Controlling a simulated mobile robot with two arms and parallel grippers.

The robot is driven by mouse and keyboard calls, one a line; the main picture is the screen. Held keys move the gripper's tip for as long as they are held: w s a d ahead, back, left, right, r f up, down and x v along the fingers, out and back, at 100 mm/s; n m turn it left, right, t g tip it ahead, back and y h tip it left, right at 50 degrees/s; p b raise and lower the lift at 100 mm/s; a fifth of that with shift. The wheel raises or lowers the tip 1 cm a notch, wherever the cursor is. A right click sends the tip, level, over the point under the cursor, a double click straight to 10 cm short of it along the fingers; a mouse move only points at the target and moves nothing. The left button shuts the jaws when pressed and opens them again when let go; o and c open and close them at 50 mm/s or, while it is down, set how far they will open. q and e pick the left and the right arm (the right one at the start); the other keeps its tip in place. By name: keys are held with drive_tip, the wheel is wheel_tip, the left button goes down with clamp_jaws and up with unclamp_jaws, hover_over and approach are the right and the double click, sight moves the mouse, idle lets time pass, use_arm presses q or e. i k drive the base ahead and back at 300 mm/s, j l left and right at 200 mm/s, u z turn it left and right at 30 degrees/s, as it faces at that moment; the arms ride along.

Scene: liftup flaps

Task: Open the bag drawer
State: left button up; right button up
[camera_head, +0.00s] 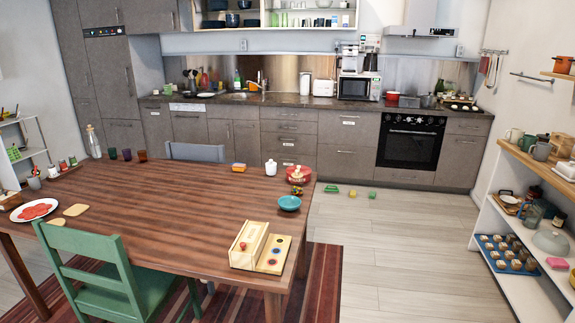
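No gripper of mine is in view. Several grey drawer fronts are set in the long kitchen counter at the back.
A wooden table (160,190) with a green chair (110,275) fills the left front. The floor (410,235) between the table, counter and right shelf (525,215) is mostly clear. Small green and yellow items (352,193) lie near the counter. A black oven (411,145) stands right of the drawers.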

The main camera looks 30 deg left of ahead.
sight(292, 155)
drive_tip(key=i+l+z, duration=0.15)
drive_tip(key=i, duration=0.25)
drive_tip(key=i+z, duration=0.2)
drive_tip(key=i, duration=0.25)
drive_tip(key=i+u, duration=0.15)
drive_tip(key=i, duration=0.35)
drive_tip(key=i+u, duration=0.2)
drive_tip(key=i, duration=0.25)
drive_tip(key=i+l+u, duration=0.15)
drive_tip(key=i, duration=0.35)
drive_tip(key=i+l+u, duration=0.2)
drive_tip(key=i, duration=0.25)
drive_tip(key=i+u, duration=0.1)
drive_tip(key=i, duration=1.1)
drive_tip(key=i+u, duration=0.1)
drive_tip(key=i, duration=1.15)
drive_tip(key=i+j+u, duration=0.25)
drive_tip(key=i, duration=0.45)
drive_tip(key=i+l+u, duration=0.1)
drive_tip(key=i+u, duration=0.15)
drive_tip(key=i, duration=0.45)
